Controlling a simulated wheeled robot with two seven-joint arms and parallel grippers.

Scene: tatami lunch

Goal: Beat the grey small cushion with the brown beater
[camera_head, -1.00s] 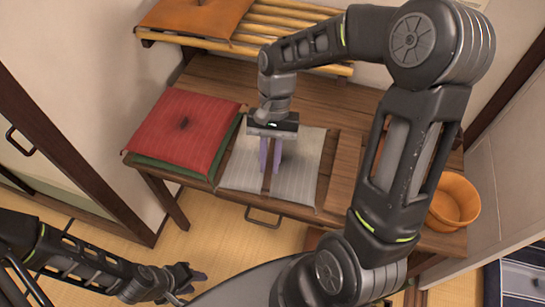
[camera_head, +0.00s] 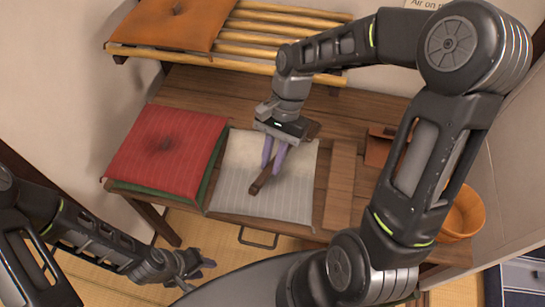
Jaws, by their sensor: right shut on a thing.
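The grey small cushion (camera_head: 236,196) lies flat at the front of the wooden bench, right of a red cushion. My right gripper (camera_head: 273,158) is over it, its purple fingers shut on the brown beater (camera_head: 260,185).
A red cushion (camera_head: 165,140) lies on a green one (camera_head: 150,189) at the bench's left. An orange cushion (camera_head: 170,25) rests on the slatted rack (camera_head: 275,40) behind. A brown box (camera_head: 381,148) and an orange bucket (camera_head: 464,212) are at the right.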

